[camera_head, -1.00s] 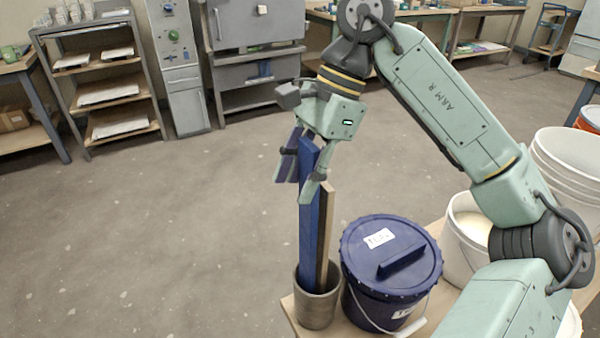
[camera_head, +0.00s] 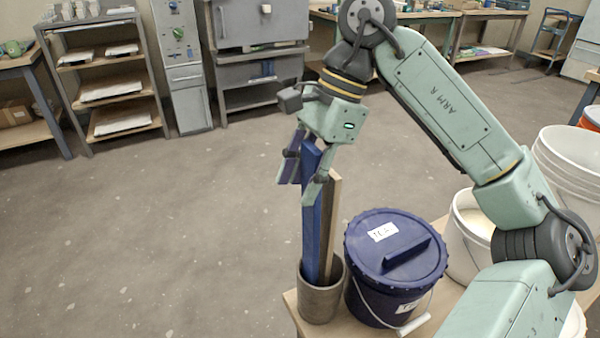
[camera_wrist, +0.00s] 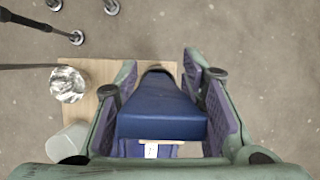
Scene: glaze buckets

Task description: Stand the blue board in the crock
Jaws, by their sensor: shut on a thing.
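The blue board (camera_head: 312,215) stands nearly upright with its lower end inside the grey-brown crock (camera_head: 320,300). My gripper (camera_head: 305,168) is shut on the blue board near its top. In the wrist view the board (camera_wrist: 163,112) lies between my two fingers, its top end toward the camera. A tan wooden board (camera_head: 329,225) stands in the crock beside the blue board, on its right. The crock's floor and the boards' lower ends are hidden by its wall.
A dark blue lidded bucket (camera_head: 395,270) stands just right of the crock on the wooden table (camera_head: 291,298). White buckets (camera_head: 470,235) stand farther right. The crock is near the table's left edge, with open floor beyond.

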